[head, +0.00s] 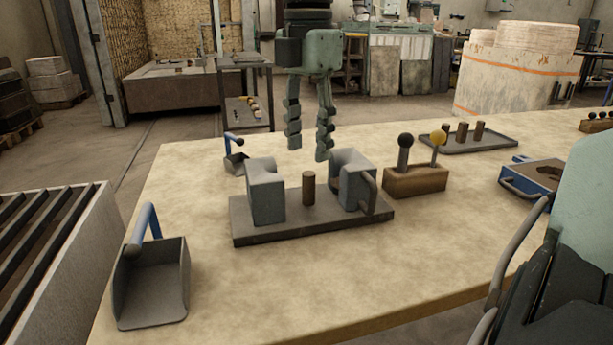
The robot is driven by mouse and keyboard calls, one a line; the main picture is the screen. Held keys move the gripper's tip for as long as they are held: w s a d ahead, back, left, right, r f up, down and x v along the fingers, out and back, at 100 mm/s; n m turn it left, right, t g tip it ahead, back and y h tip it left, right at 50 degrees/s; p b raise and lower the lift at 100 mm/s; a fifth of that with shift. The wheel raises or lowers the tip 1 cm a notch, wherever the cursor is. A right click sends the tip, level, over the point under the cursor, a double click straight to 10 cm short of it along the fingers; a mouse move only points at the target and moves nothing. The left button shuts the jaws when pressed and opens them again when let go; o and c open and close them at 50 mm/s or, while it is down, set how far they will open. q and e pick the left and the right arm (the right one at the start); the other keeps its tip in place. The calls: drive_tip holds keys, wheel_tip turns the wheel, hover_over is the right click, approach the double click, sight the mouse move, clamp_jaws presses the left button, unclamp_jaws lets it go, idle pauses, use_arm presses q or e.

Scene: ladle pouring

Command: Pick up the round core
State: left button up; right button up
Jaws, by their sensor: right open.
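A round brown core (308,188) stands upright on a dark base plate (300,228) between two grey-green mold halves, the left block (266,193) and the right block (350,182) with a curved handle. More short brown cylinders (463,132) stand upright on a dark tray (490,141) at the back right. Which of these cylinders the task means I cannot tell. My right gripper (308,151) hangs fingers down in the picture's upper middle, above and beyond the base plate. It is open, with nothing between its fingers. My left gripper is not in view.
A wooden block (416,182) with dark and yellow ball-topped rods stands right of the mold. A blue-edged box (530,177) lies farther right. A grey scoop (152,283) with blue handle sits front left, a smaller one (235,162) behind. The front middle table is clear.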

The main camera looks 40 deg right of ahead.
sight(309, 173)
drive_tip(key=f, duration=0.7)
drive_tip(key=shift+s+a+f, duration=0.1)
drive_tip(key=shift+s+f, duration=0.1)
drive_tip(key=shift+f, duration=0.15)
drive_tip(key=shift+c, duration=0.2)
drive_tip(key=c, duration=0.8)
